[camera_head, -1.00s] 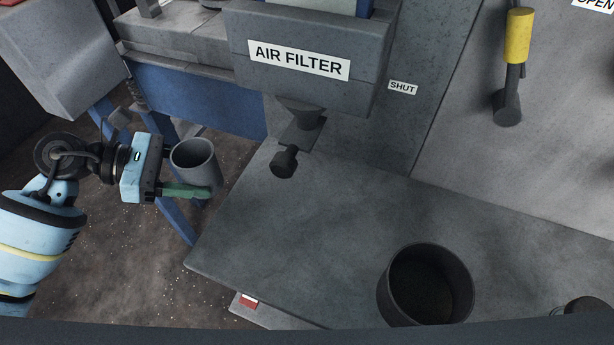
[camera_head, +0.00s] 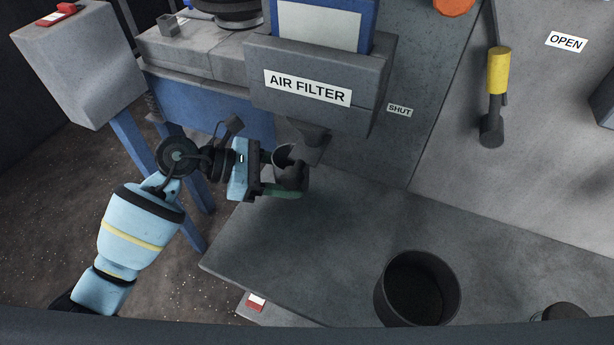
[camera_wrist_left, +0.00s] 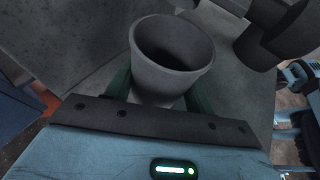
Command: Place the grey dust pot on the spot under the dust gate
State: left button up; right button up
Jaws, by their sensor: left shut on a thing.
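The grey dust pot (camera_head: 281,153) is an open, tapered cup, held by my left gripper (camera_head: 280,174). In the left wrist view the pot (camera_wrist_left: 172,75) appears between the two green fingers, with its dark open mouth showing. My left gripper is shut on it. No marked spot is visible on the bench.
A larger dark bucket (camera_head: 418,290) stands on the bench at the front right. The air filter box (camera_head: 310,90) overhangs the work area. A yellow-gripped lever (camera_head: 498,75) is on the right panel. The bench between gate and bucket is clear.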

aim_at(307, 180)
pick_arm(q)
jog(key=shift+d, duration=0.3)
jog(key=d, duration=0.2)
jog(key=shift+w+d+r+p, duration=0.2)
jog(key=shift+d+p, duration=0.1)
jog(key=shift+d, duration=0.1)
jog(key=shift+d+f, duration=0.35)
jog(key=shift+f, duration=0.45)
jog(key=shift+a+f, duration=0.15)
jog(key=shift+f, duration=0.05)
pick_arm(e)
jog(key=shift+w+r, duration=0.6)
jog(key=shift+r, duration=0.1)
pick_arm(q)
jog(key=shift+f, duration=0.15)
jog(key=o, duration=1)
pick_arm(e)
jog(key=shift+s+f, duration=0.1)
jog(key=shift+f, duration=0.05)
